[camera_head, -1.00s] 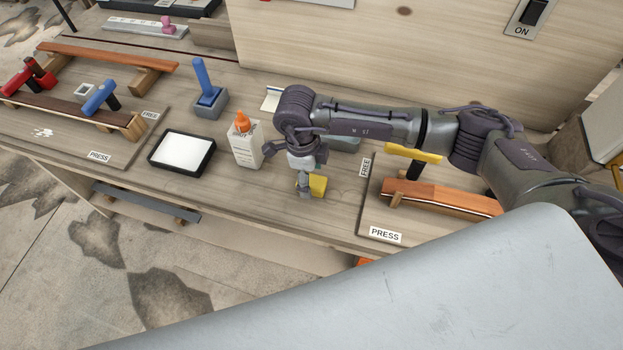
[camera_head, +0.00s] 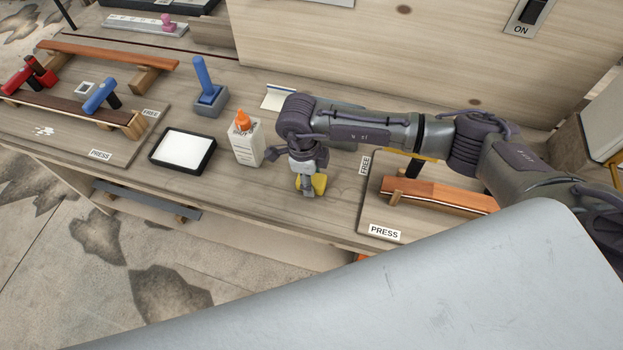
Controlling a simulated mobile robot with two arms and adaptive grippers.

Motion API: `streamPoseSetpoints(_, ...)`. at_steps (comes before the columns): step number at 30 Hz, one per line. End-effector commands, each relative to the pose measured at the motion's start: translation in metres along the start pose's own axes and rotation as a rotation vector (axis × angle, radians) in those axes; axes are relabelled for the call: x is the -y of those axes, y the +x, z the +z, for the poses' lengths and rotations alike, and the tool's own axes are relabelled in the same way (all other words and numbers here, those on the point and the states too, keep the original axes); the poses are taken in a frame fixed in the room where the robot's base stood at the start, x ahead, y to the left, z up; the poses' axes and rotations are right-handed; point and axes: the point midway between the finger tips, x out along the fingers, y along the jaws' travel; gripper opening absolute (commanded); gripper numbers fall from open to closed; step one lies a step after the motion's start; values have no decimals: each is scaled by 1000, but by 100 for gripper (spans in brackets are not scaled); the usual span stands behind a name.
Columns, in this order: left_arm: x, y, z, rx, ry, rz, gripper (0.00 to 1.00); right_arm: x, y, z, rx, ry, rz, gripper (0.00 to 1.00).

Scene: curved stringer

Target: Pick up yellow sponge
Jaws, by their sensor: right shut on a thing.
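The yellow sponge (camera_head: 319,184) is at the front middle of the wooden workbench, partly hidden by the gripper's fingers. My right gripper (camera_head: 309,187) points down over it and is shut on it. The sponge sits at or just above the bench top; I cannot tell whether it touches. My left gripper is not in view.
A white glue bottle with an orange cap (camera_head: 246,141) stands just left of my right gripper. A black-framed white pad (camera_head: 182,152) lies further left. A blue-handled tool in a holder (camera_head: 207,88) is behind. A curved wooden piece on a board (camera_head: 435,195) is at right.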

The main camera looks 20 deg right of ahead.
Motion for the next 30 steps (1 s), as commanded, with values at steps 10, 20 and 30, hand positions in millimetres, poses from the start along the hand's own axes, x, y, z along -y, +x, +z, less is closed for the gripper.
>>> streamPoseSetpoints(10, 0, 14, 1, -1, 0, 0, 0, 1, -28, -3, 4, -1, -4, 21)
streamPoseSetpoints(20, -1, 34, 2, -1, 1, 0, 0, -62, -74, -24, 5, -7, -2, 21)
streamPoseSetpoints(30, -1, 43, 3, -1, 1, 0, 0, -109, -103, -39, 2, -3, -1, 21)
